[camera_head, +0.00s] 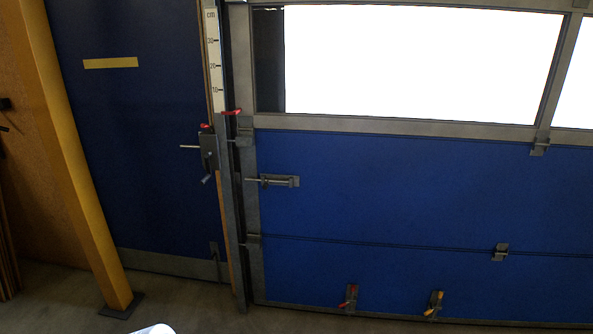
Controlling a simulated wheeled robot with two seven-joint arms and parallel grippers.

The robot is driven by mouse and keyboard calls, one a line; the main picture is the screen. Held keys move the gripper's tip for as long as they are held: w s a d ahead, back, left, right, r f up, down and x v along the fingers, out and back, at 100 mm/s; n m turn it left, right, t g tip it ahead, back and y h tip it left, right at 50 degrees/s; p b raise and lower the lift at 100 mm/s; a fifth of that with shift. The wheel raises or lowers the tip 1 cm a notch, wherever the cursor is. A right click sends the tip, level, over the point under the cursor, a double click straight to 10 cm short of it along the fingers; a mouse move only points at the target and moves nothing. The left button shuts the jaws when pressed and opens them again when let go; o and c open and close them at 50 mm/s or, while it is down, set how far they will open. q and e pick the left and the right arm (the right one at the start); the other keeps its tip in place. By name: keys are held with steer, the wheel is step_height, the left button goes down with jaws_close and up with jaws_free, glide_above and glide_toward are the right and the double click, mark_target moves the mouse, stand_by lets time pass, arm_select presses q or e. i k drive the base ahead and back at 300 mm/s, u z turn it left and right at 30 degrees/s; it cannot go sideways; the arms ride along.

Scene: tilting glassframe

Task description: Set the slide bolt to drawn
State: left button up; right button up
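The slide bolt (279,181) is a small grey metal bolt on a plate, mounted at the left edge of the large blue sectional door (390,195). Its rod lies level and its left end reaches across the door's edge frame toward the grey vertical rail (229,200). I cannot tell whether the rod's tip sits inside the rail. Neither of my grippers is in view, and nothing touches the bolt.
A blue side door (130,150) with a lever handle (190,147) and lock box stands left of the rail. A yellow post (85,180) stands farther left. Red (349,297) and yellow (435,304) handled latches sit low on the large door. The visible floor is clear.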

mark_target(266, 184)
steer(key=i, duration=2)
steer(key=u, duration=1.05)
steer(key=i, duration=0.45)
steer(key=u, duration=0.5)
